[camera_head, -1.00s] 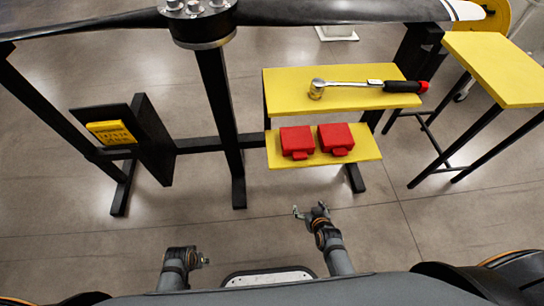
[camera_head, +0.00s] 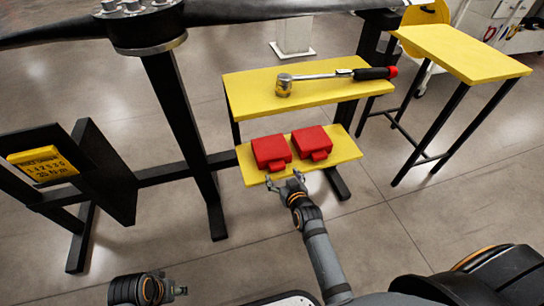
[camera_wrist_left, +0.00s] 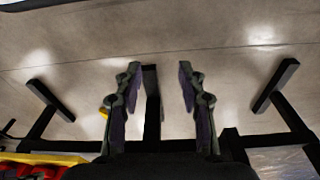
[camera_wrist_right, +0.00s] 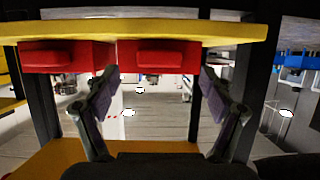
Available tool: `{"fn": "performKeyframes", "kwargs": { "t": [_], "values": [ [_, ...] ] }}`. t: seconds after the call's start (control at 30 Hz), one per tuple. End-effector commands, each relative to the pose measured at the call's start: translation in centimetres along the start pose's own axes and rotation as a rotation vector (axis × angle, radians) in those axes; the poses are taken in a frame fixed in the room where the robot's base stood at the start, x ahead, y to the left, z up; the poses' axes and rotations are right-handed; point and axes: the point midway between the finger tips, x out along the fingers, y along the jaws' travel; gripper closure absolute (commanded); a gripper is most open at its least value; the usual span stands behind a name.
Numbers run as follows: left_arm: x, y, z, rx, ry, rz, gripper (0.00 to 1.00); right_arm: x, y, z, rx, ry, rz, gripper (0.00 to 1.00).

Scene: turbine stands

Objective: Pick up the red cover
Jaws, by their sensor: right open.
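Two red covers sit side by side on a low yellow shelf (camera_head: 250,179) in the head view: a left one (camera_head: 271,152) and a right one (camera_head: 311,141). My right gripper (camera_head: 287,181) is open and empty, just in front of the shelf's front edge, by the left cover. The right wrist view appears upside down; there one cover (camera_wrist_right: 160,54) shows between the spread fingers (camera_wrist_right: 160,78) and the other cover (camera_wrist_right: 62,54) to the left. My left gripper (camera_head: 180,290) is low at the bottom left, away from the covers. Its fingers stand apart and empty in the left wrist view (camera_wrist_left: 157,75).
A higher yellow shelf (camera_head: 320,100) behind the covers carries a torque wrench (camera_head: 330,75). A yellow table (camera_head: 465,52) stands at the right. A black stand post (camera_head: 185,130) and a panel with a yellow device (camera_head: 42,164) are at the left. Floor is clear between.

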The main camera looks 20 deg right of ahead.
Motion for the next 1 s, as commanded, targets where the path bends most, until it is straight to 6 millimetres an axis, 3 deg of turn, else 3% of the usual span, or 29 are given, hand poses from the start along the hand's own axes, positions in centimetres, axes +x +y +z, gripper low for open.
{"fn": "performKeyframes", "kwargs": {
  "t": [0.17,0.3,0.57,1.0],
  "values": [
    [2.5,0.6,0.0,0.000,0.067,0.024,0.60,2.9,0.1,0.5,-0.001,0.004,0.000,0.17],
    [3.4,1.0,-0.3,-0.002,0.118,0.040,0.60,4.7,0.1,0.3,0.000,0.002,0.000,0.17],
    [3.3,1.1,-0.5,-0.002,0.133,0.043,0.60,5.1,0.1,0.1,0.001,0.000,0.000,0.17],
    [3.3,1.0,-0.5,-0.002,0.132,0.043,0.60,5.0,0.1,0.1,0.000,0.001,0.000,0.75]
  ]
}}
